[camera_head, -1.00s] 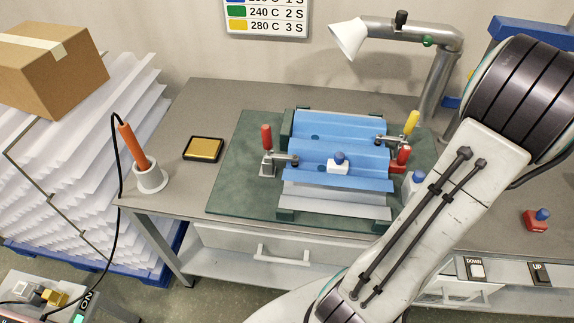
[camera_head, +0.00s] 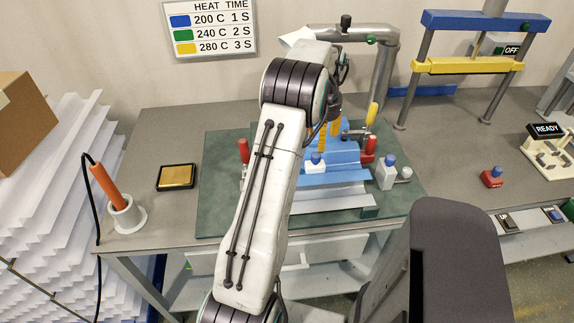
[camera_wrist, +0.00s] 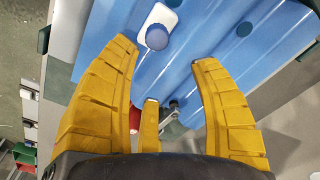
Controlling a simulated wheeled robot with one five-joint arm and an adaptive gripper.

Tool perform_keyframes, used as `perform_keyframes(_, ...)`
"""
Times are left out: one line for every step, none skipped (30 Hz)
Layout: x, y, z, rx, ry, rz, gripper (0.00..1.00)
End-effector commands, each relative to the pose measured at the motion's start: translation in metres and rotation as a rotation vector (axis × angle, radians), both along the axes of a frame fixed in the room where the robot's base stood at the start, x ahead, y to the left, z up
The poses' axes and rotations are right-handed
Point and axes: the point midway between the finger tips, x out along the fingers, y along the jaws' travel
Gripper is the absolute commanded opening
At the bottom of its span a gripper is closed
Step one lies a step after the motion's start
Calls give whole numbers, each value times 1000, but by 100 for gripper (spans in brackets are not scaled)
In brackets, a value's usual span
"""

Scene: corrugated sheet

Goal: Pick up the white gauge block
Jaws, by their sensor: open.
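The white gauge block (camera_head: 316,168) has a blue knob and sits on the front part of the blue corrugated sheet (camera_head: 338,181). In the wrist view the white block (camera_wrist: 168,17) lies at the top, with its knob just beyond my fingertips. My gripper (camera_head: 330,135) is above the back part of the sheet, partly hidden by my arm. In the wrist view its yellow fingers (camera_wrist: 165,54) are spread apart, with nothing between the tips. I see no contact with the block.
Red-handled clamps (camera_head: 244,151) flank the sheet on a green mat (camera_head: 218,190). A grey-white block with a blue knob (camera_head: 387,176) stands right of the sheet.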

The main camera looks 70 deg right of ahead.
Motion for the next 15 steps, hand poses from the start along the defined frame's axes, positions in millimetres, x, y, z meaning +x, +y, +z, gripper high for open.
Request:
perform_keyframes(0,-2,4,-2,-1,-21,57)
perform_keyframes(0,-1,5,1,-2,-36,57)
perform_keyframes(0,1,5,8,-2,-53,57)
perform_keyframes(0,2,5,16,-3,-66,57)
perform_keyframes(0,4,5,22,-4,-77,57)
perform_keyframes(0,6,5,29,-4,-93,57)
perform_keyframes(0,7,5,34,-5,-104,57)
perform_keyframes(0,8,5,37,-5,-113,57)
perform_keyframes(0,9,4,42,-5,-127,57)
perform_keyframes(0,9,4,45,-5,-136,57)
perform_keyframes(0,10,4,48,-6,-145,57)
perform_keyframes(1,11,4,50,-6,-156,57)
perform_keyframes(1,11,3,51,-6,-163,57)
perform_keyframes(1,11,1,51,-6,-168,57)
perform_keyframes(1,11,-1,52,-7,-174,57)
